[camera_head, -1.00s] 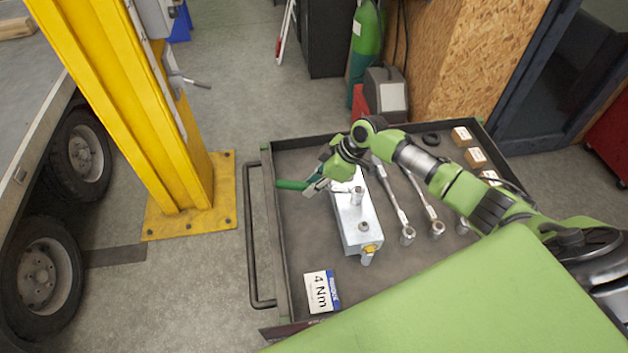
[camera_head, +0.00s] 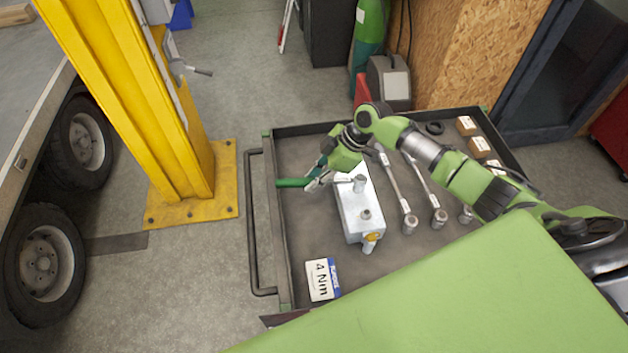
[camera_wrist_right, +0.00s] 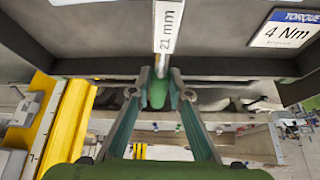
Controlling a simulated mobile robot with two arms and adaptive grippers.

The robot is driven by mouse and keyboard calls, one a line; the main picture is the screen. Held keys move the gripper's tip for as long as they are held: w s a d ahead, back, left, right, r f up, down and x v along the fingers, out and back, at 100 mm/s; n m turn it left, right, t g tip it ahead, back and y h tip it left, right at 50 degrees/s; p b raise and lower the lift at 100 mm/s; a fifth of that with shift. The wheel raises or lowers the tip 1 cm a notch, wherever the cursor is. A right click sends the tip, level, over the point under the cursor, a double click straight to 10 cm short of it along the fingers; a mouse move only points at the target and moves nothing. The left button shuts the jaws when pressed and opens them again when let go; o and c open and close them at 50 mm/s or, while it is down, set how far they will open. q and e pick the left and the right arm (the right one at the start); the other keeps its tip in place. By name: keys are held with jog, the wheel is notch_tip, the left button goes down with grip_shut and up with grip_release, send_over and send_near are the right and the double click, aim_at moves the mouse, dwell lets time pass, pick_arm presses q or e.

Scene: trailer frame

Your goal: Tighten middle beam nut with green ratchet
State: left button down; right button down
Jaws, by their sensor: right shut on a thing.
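In the right wrist view the fingers (camera_wrist_right: 158,92) close around the green handle, and the ratchet's shaft carries a 21 mm label (camera_wrist_right: 168,28).
A 4 Nm card (camera_head: 321,280) lies at the tray's near left. Other ratchets (camera_head: 396,196) lie right of the beam, with small boxes (camera_head: 473,146) behind. The cart's rail (camera_head: 252,220) and a yellow post (camera_head: 180,130) stand left.

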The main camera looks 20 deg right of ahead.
jog(key=shift+w+d+r+m, duration=0.1)
jog(key=shift+w+m, duration=0.2)
jog(key=shift+d, duration=0.1)
dwell(0.8)
jog(key=shift+a+r+p, duration=0.2)
jog(key=shift+p, duration=0.4)
